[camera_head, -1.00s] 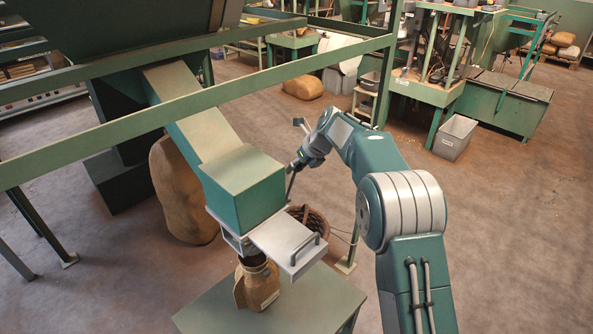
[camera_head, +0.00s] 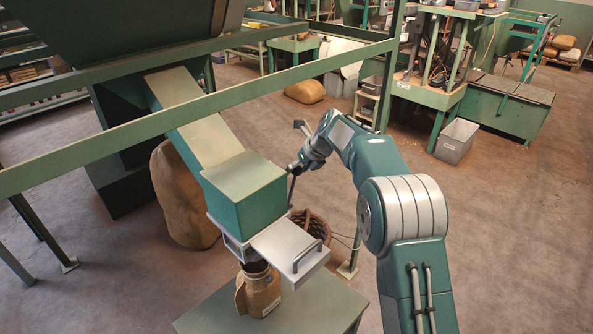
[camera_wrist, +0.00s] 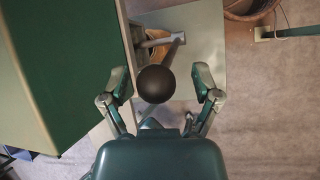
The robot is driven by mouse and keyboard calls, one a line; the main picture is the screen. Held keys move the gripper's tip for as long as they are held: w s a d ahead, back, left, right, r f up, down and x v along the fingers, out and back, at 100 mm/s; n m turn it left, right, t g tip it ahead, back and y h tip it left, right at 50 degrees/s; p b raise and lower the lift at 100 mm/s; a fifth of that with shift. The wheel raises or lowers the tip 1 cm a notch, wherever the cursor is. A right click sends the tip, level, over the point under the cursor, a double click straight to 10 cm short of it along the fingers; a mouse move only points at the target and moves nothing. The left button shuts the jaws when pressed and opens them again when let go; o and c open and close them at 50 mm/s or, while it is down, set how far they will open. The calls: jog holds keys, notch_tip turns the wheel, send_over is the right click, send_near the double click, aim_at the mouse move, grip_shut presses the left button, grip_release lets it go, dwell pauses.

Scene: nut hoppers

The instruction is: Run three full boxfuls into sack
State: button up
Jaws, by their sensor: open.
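The green metering box (camera_head: 245,192) sits at the lower end of the sloping chute (camera_head: 205,128). A pale metal slide plate (camera_head: 287,248) with a bar handle (camera_head: 307,257) sticks out beneath it. The tan sack (camera_head: 262,292) stands upright under the outlet, its mouth partly hidden. My gripper (camera_head: 299,167) is beside the box at the top of a thin dark lever (camera_head: 291,190). In the wrist view my gripper (camera_wrist: 159,78) is open, with a dark round knob (camera_wrist: 155,85) between its fingers; I cannot tell whether they touch it.
The sack stands on a green table (camera_head: 290,310). A wicker basket (camera_head: 318,228) is behind the slide plate, and a large full sack (camera_head: 178,195) stands left of the chute. A green frame rail (camera_head: 200,97) crosses above.

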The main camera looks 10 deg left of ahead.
jog(key=v, duration=1.1)
jog(key=shift+r, duration=0.4)
jog(key=shift+d, duration=0.1)
dwell(0.5)
